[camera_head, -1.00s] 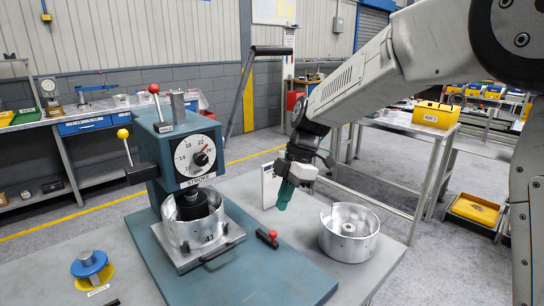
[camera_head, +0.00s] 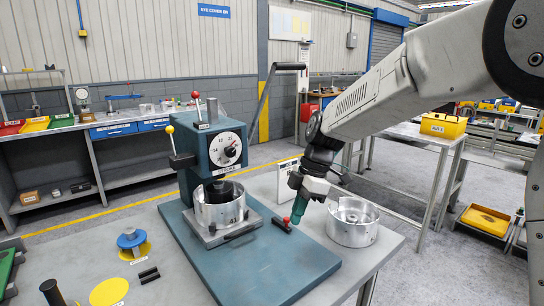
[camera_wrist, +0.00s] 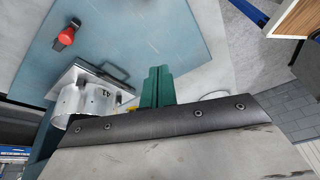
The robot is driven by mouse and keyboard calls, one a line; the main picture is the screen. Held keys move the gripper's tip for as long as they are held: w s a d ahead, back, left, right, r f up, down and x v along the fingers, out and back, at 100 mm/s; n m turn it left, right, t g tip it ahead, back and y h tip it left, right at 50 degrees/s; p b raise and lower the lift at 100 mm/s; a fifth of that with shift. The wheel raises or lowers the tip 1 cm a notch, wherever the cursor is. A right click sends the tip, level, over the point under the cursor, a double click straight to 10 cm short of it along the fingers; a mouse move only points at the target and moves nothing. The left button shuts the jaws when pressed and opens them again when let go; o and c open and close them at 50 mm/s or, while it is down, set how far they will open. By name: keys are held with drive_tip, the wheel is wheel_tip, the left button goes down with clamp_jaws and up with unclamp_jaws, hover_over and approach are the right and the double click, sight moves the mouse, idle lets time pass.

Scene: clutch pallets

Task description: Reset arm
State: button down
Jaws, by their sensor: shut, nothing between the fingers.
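My gripper (camera_head: 298,208) has green fingers that are shut and empty. In the head view it points down above the table, between the press and a loose silver drum. In the wrist view the green fingers (camera_wrist: 157,88) stand together in the middle. My arm reaches in from the upper right of the head view. The press (camera_head: 215,150) has a dial and stands on a blue base plate (camera_head: 262,262). A silver drum (camera_head: 220,208) sits under the press and shows at the left of the wrist view (camera_wrist: 88,100). The loose silver drum (camera_head: 352,226) stands right of my gripper.
A red-tipped black handle (camera_head: 283,223) lies on the base plate close to my gripper. A blue knobbed part (camera_head: 132,240) and a yellow disc (camera_head: 108,291) are at the left on the grey table. A long lever (camera_head: 270,105) rises behind the press.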

drive_tip(key=s+d+r+m+t+h, duration=0.1)
drive_tip(key=s+d+m, duration=0.6)
drive_tip(key=s, duration=0.3)
drive_tip(key=s+d+r+m+t+h, duration=0.1)
drive_tip(key=s+d+r+m, duration=0.1)
drive_tip(key=s+d+m, duration=0.4)
drive_tip(key=s+d+r+m+t+h, duration=0.1)
drive_tip(key=s+d+m, duration=0.6)
drive_tip(key=s, duration=0.8)
drive_tip(key=shift+s+d+r+m+h, duration=0.2)
drive_tip(key=shift+d+m+h, duration=0.15)
drive_tip(key=shift+m, duration=0.15)
